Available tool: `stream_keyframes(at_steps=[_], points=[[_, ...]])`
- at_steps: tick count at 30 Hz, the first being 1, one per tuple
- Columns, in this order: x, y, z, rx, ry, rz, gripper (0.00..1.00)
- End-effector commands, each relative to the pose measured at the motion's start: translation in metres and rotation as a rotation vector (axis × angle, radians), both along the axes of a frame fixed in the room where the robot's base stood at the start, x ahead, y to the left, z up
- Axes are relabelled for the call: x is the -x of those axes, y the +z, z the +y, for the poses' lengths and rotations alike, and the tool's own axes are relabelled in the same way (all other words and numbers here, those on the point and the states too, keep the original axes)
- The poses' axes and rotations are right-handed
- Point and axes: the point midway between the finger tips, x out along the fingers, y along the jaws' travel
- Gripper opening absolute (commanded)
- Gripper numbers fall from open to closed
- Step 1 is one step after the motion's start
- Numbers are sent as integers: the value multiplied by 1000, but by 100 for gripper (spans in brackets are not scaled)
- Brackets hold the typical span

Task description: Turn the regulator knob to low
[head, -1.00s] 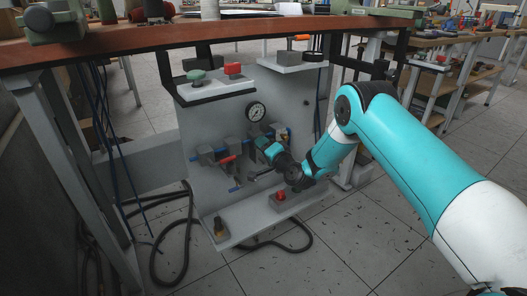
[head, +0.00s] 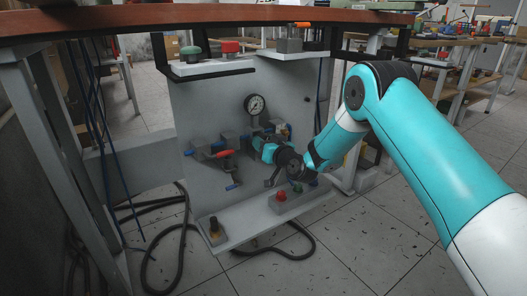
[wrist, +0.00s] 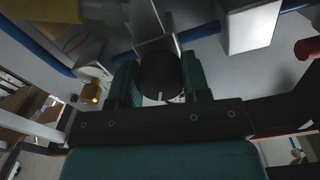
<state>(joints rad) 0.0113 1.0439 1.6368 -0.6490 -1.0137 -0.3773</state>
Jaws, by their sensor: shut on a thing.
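The regulator knob (wrist: 160,72) is a dark round knob with a small pale mark, seen in the wrist view between the two teal fingers. My gripper (wrist: 160,84) is shut on it, with one finger on each side. In the head view my gripper (head: 263,149) reaches the grey panel just below the pressure gauge (head: 255,104) and hides the knob there. The knob's setting cannot be read.
A red-handled valve (head: 222,154) sits on the panel (head: 205,112) left of my gripper. A button box (head: 290,193) stands on the lower shelf below it. A red-brown tabletop (head: 120,22) overhangs the panel. Black hoses (head: 170,262) lie on the floor.

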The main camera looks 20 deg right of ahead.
Motion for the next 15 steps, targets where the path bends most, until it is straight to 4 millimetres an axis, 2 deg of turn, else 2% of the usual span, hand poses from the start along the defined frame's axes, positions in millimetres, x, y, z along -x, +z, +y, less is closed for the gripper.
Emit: stream_keyframes(at_steps=[1,15], points=[[1,-7,0,42,0,-11,20],[0,-4,-1,360,2,-114,20]])
